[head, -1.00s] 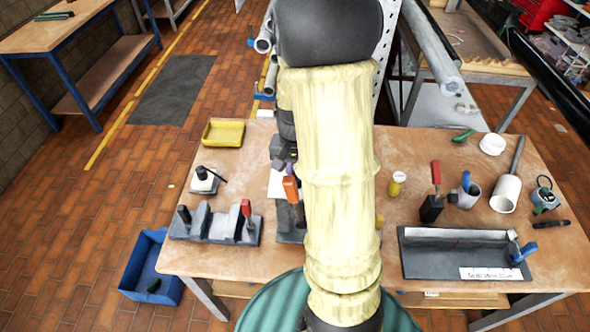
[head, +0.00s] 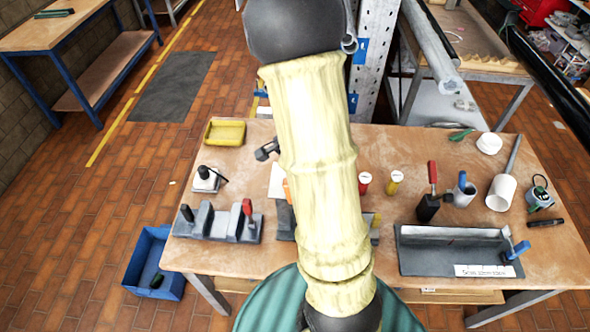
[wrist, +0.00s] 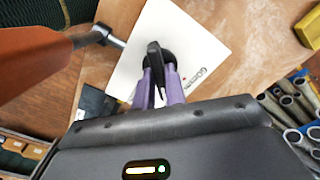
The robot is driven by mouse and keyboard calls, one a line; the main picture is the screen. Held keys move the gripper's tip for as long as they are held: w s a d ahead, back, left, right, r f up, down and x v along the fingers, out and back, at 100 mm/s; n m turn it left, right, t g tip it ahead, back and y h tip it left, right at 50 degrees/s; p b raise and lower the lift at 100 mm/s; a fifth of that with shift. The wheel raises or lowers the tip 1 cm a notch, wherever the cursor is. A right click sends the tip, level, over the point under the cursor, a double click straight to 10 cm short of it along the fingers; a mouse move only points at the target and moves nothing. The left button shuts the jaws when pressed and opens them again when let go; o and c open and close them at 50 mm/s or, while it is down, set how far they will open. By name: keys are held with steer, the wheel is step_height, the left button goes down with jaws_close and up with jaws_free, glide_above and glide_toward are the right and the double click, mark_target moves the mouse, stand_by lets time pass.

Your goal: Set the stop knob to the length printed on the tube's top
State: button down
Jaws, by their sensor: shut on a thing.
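My gripper (wrist: 157,92), with purple fingers, is shut on a black knob-like piece (wrist: 156,58) in the wrist view. A white sheet or plate (wrist: 190,35) lies behind it, with small print too slanted to read surely. In the head view my arm hides the gripper and knob; a corner of the white sheet (head: 276,180) shows at its left. Two small upright pieces with pale tops, one red (head: 365,183) and one yellow (head: 395,183), stand right of the arm. I cannot tell which is the task's tube, and no length is readable.
In the wrist view an orange handle (wrist: 32,50) reaches in from the left, close to my gripper, and several metal tubes (wrist: 293,108) lie at right. The bench (head: 350,250) also holds a grey clamp block (head: 218,225), yellow tray (head: 225,133) and labelled trough (head: 420,262).

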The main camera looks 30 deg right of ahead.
steer(key=shift+r, duration=0.1)
stand_by(0.3)
steer(key=c, duration=1.4)
jaws_free()
steer(key=shift+c, duration=0.2)
step_height(320, 180, up, 17)
steer(key=b, duration=0.1)
steer(key=shift+r, duration=0.15)
steer(key=shift+w, duration=0.1)
